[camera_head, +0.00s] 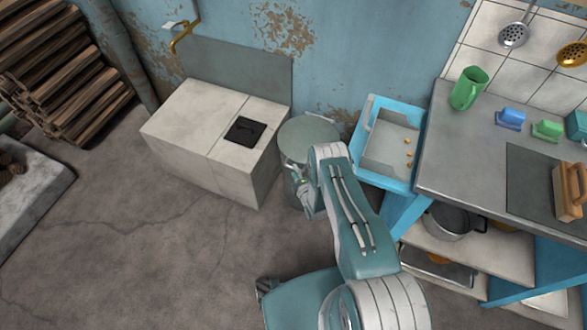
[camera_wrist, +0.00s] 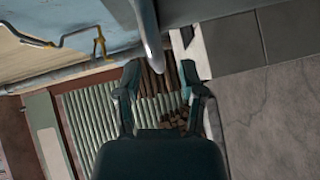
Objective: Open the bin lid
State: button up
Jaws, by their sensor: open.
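The bin (camera_head: 292,178) is a round grey metal can standing between the white block and the blue tray. Its round grey-green lid (camera_head: 305,132) lies on top, looking closed. My gripper (camera_head: 298,185) is low at the bin's front side, and my arm covers part of the bin and lid.
The white block (camera_head: 185,130) with a black plate (camera_head: 244,131) stands close left of the bin. The blue tray (camera_head: 370,178) and grey counter (camera_head: 460,165) are close on the right. A log pile (camera_head: 65,80) is at far left. The floor (camera_head: 150,250) in front is clear.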

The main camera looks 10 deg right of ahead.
jog(key=shift+x, duration=1)
jog(key=shift+c, duration=0.3)
jog(key=shift+s, duration=0.1)
grip_shut()
